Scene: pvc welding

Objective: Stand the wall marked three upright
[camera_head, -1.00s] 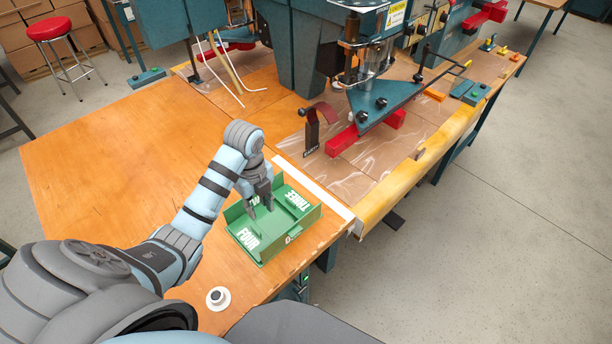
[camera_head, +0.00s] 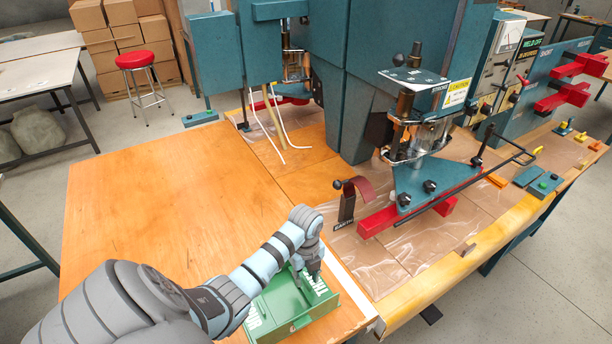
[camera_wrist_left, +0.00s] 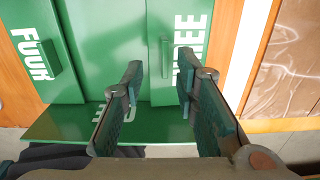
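The wall marked THREE (camera_wrist_left: 190,35) is a green panel with white letters, lying flat at the right of the green piece in the left wrist view. It also shows in the head view (camera_head: 318,290). My left gripper (camera_wrist_left: 160,78) is open above it. A small green tab (camera_wrist_left: 165,57) shows between and just beyond the fingertips; no contact is visible. In the head view my left gripper (camera_head: 308,266) is over the far side of the piece. The panel marked FOUR (camera_wrist_left: 38,60) lies at the left. Another lettered flap (camera_wrist_left: 65,122) is partly hidden by the fingers. My right gripper is not visible.
The wooden table (camera_head: 150,210) is clear to the left. A welding machine with a blue triangular plate (camera_head: 425,188) and red bars (camera_head: 385,222) stands beyond the piece. A dark strip holder (camera_head: 346,208) stands nearer. The table's front edge lies close to the piece.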

